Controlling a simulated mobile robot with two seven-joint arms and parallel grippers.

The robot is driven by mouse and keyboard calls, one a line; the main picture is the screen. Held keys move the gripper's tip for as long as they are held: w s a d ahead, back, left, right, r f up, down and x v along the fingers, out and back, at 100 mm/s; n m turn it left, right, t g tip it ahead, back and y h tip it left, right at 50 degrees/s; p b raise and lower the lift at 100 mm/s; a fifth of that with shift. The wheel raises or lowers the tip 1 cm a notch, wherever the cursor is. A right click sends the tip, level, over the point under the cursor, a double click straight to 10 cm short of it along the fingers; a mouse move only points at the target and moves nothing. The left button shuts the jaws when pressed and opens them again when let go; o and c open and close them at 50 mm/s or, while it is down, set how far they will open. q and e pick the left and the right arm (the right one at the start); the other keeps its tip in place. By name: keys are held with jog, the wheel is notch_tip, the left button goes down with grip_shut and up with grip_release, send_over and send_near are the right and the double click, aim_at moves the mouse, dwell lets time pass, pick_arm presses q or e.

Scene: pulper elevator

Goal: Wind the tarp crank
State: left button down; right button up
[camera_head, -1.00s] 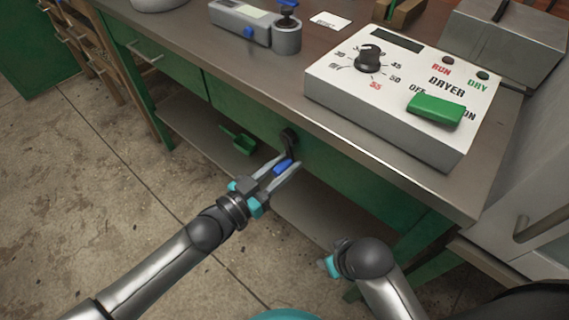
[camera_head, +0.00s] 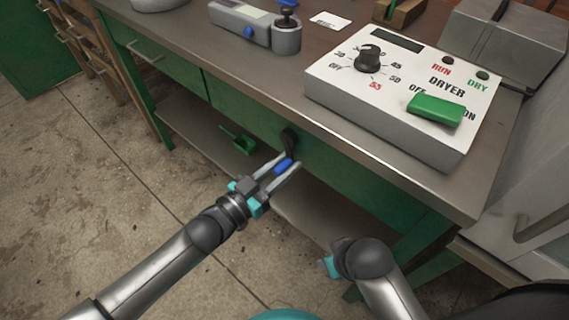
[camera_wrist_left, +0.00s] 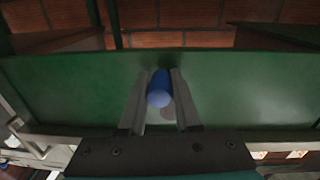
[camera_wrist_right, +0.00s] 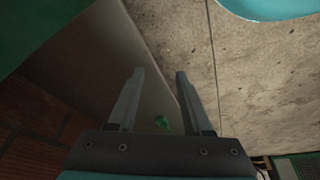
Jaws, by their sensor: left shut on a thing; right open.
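The tarp crank (camera_head: 290,139) is a dark arm on the green front of the bench, with a blue handle (camera_head: 283,167). My left gripper (camera_head: 285,168) is shut on the blue handle, with one finger on each side. In the left wrist view the blue handle (camera_wrist_left: 160,88) stands between the two fingers against the green panel. The crank's dark arm is mostly hidden there. My right gripper (camera_wrist_right: 158,75) is open and empty, low in front of the bench; in the head view its fingers are mostly hidden behind its own wrist.
A white dryer box (camera_head: 385,110) with a knob and green switch stands on the bench top (camera_head: 240,68). A green scoop (camera_head: 240,142) lies on the lower shelf (camera_head: 190,132). A grey device (camera_head: 240,22) sits at the back. The floor at left is clear.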

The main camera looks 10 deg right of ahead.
aim_at(309, 158)
pick_arm(q)
jog(key=shift+s, duration=0.1)
dwell(0.4)
jog(key=n+p, duration=0.1)
jog(key=s+d+n+p, duration=0.1)
jog(key=n, duration=0.1)
jog(key=r+n+p, duration=0.1)
jog(key=shift+s+d+r+n, duration=0.1)
jog(key=shift+s+d+n, duration=0.1)
jog(key=shift+s+n, duration=0.15)
jog(key=shift+s+d+r+n+t+p, duration=0.15)
jog(key=shift+n+p, duration=0.2)
jog(key=shift+n, duration=0.3)
jog(key=shift+s+d+r+n+t+p, duration=0.15)
jog(key=shift+n+p, duration=0.2)
jog(key=shift+n, duration=0.25)
pick_arm(e)
jog(key=s+d+f+g, duration=0.1)
jog(key=s+f, duration=0.3)
jog(key=f, duration=0.4)
jog(key=shift+d+f, duration=0.2)
jog(key=shift+f, duration=0.1)
pick_arm(q)
jog(key=c, duration=0.6)
grip_release()
jog(key=shift+a, duration=0.15)
